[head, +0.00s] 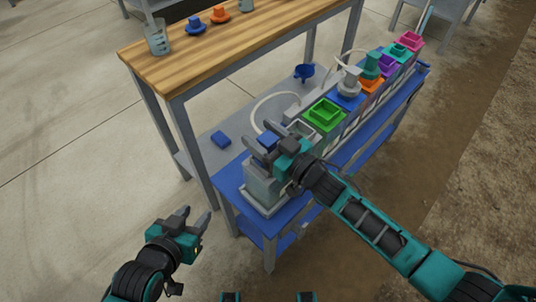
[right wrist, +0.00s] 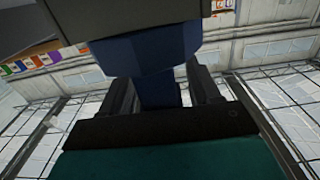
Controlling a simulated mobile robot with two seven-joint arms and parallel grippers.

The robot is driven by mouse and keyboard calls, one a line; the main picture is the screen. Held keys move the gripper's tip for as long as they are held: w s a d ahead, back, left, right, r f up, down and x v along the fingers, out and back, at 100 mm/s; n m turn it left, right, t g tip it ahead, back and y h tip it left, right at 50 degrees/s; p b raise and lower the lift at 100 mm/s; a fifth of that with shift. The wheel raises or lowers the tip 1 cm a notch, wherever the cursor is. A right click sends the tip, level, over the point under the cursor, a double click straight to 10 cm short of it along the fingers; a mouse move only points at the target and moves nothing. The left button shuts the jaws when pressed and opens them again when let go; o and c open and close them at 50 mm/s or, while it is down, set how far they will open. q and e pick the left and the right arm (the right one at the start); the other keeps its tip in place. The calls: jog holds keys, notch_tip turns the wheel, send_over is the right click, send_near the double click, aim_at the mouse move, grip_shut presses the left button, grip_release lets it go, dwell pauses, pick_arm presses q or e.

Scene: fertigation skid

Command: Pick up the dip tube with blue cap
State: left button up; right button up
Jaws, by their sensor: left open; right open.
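A blue cap (head: 267,141), which appears to be that of the dip tube, sits over the near grey tank at the end of the skid. The tube below it is hidden. My right gripper (head: 263,138) is open, with its fingers on either side of the cap. In the right wrist view a dark blue body (right wrist: 150,58) stands between the open fingers (right wrist: 160,88); contact cannot be told. My left gripper (head: 194,217) is open and empty, low over the floor left of the skid.
A row of tanks with coloured square tops, such as the green one (head: 325,115), runs back right along the blue bench (head: 230,185). A blue funnel (head: 304,72) and blue block (head: 220,139) lie behind. A wooden table (head: 235,37) holds a beaker (head: 157,38). Left floor is clear.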

jog(key=shift+c, duration=0.3)
grip_shut()
dwell(0.3)
